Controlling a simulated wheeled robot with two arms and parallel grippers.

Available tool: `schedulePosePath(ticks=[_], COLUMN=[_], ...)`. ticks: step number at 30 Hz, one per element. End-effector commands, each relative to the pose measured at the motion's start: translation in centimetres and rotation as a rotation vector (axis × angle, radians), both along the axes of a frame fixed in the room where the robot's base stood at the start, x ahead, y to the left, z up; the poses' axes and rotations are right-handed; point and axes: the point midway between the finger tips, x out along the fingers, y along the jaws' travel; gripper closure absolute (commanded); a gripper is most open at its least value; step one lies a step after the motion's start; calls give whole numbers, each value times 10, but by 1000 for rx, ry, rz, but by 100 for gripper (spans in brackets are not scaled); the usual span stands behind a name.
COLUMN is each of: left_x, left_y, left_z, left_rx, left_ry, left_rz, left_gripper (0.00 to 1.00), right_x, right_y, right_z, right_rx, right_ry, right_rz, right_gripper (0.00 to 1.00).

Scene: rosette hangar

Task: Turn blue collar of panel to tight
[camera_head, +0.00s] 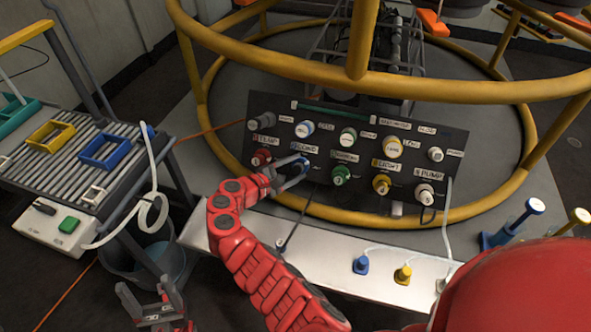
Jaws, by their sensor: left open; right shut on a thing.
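The dark panel (345,215) stands upright under the yellow ring frame and carries two rows of round connectors. A blue collar (304,162) sits in the lower row, second from the left, under a white label. My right gripper (298,168) reaches in from the left side of it and is shut on this collar, partly hiding it. Another blue-ringed connector (304,129) is above it in the upper row. My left gripper (157,314) is open and empty at the bottom left, low beside the bench, away from the panel.
Red (261,157), green (341,175), yellow (381,184) and white (424,194) collars share the lower row. Blue (361,265) and yellow (403,274) plugs with cables lie on the grey ledge (325,262). A roller bench (75,160) stands left, with a bucket (160,262) beside it.

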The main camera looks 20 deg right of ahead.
Motion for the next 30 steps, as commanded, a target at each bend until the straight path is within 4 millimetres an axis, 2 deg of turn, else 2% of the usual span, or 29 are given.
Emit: schedulePosePath(ticks=[15, 30], left_x=[2, 4], left_y=[0, -1], left_z=[11, 16], left_rx=[-15, -26], left_ry=[12, 21], left_rz=[-2, -3], left_gripper=[32, 32], right_x=[3, 3], right_y=[-1, -1], right_z=[5, 5], right_rx=[320, 457], right_ry=[-213, -304], right_rz=[-241, -343], right_gripper=[94, 94])
